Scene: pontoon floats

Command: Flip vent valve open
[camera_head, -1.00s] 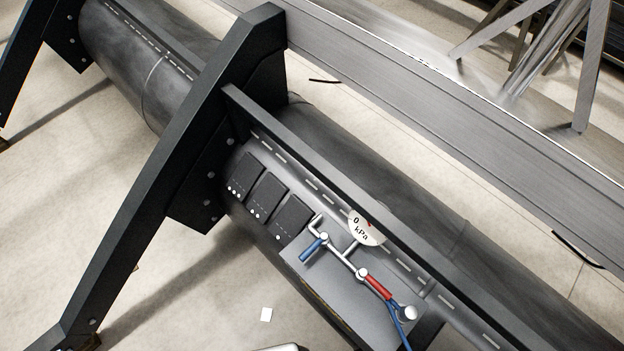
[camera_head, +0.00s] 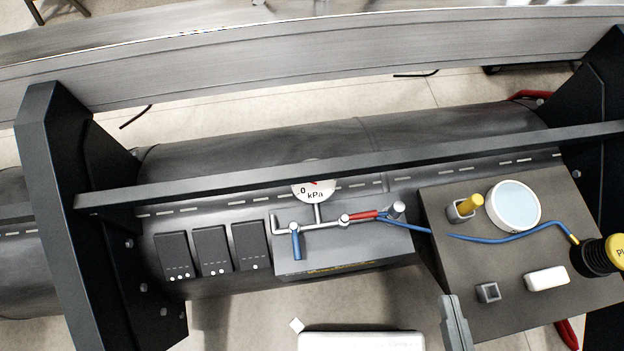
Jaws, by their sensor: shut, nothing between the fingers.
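A thin metal pipe manifold (camera_head: 322,225) sits on a grey panel (camera_head: 350,250) on the dark float. A blue lever (camera_head: 296,245) near its left end points down, across the pipe. A red lever (camera_head: 366,215) further right lies roughly along the pipe. No label shows which one is the vent valve. A round white gauge (camera_head: 315,190) marked 0 kPa stands above the pipe, partly hidden by a dark rail. My gripper (camera_head: 452,302) shows as a grey shape at the bottom edge, shut and empty, below and right of the levers and apart from them.
A dark rail (camera_head: 230,186) runs just behind the manifold. A dark frame leg (camera_head: 75,220) stands left.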

